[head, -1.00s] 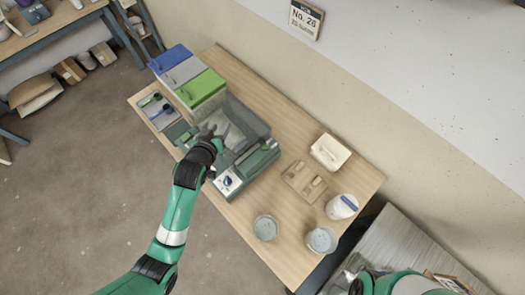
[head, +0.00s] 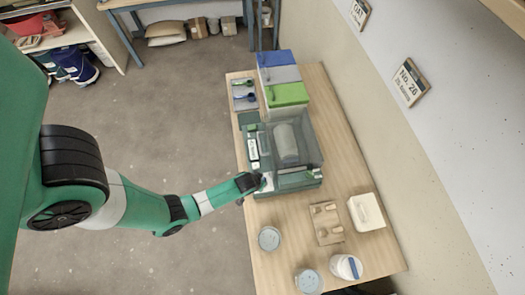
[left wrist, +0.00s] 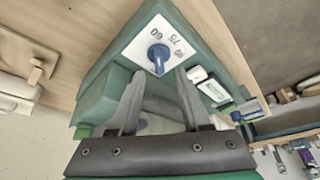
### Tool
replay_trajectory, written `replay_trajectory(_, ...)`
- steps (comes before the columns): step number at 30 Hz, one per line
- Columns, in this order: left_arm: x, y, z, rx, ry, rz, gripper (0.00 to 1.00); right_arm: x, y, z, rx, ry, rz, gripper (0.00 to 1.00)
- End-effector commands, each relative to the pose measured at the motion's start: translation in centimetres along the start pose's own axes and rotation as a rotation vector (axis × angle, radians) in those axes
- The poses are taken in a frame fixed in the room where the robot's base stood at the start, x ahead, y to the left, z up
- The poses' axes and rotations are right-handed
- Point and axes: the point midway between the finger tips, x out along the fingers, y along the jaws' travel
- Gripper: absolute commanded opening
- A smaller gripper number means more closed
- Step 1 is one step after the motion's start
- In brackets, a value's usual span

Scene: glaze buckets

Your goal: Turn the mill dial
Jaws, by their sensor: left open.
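The mill (head: 300,178) is a green machine with a see-through cover over a pale jar (head: 287,143). Its dial (left wrist: 158,56) is a blue knob on a white plate (left wrist: 137,45) printed with 60, 75 and a third number. My left gripper (left wrist: 159,76) is open, with its fingertips close below the dial in the left wrist view and the knob between their lines. I cannot tell whether they touch it. In the head view my left gripper (head: 264,183) is at the mill's near left corner and hides the dial. My right gripper is not in view.
Blue, grey and green boxes (head: 287,94) stand beyond the mill on the wooden table (head: 354,187). A small tray (head: 244,92) lies left of them. Nearer are cups (head: 269,238), a lidded jar (head: 345,267), a board with small pieces (head: 327,222) and a white box (head: 366,212).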

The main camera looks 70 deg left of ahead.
Motion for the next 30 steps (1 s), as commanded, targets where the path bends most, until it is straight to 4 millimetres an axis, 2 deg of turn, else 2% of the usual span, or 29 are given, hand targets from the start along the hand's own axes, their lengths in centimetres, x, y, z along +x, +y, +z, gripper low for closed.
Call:
replay_trajectory(1, 1.8, 0.0, 0.2, -0.001, -0.001, -0.001, 0.47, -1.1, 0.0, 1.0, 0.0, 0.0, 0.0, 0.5)
replay_trajectory(6, 4.0, 0.0, 0.0, 0.001, -0.001, -0.001, 0.47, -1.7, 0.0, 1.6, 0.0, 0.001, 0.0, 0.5)
replay_trajectory(10, 4.6, 0.0, 0.0, 0.001, -0.001, 0.0, 0.47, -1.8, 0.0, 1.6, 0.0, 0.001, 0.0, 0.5)
replay_trajectory(17, 4.6, 0.0, -0.1, 0.002, 0.0, 0.0, 0.47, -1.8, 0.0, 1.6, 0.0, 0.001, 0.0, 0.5)
replay_trajectory(25, 4.6, 0.0, -0.1, 0.002, 0.0, 0.0, 0.01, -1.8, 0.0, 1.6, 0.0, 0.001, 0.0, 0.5)
replay_trajectory(30, 4.6, 0.0, -0.1, 0.002, 0.0, 0.0, 0.0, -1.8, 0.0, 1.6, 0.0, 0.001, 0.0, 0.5)
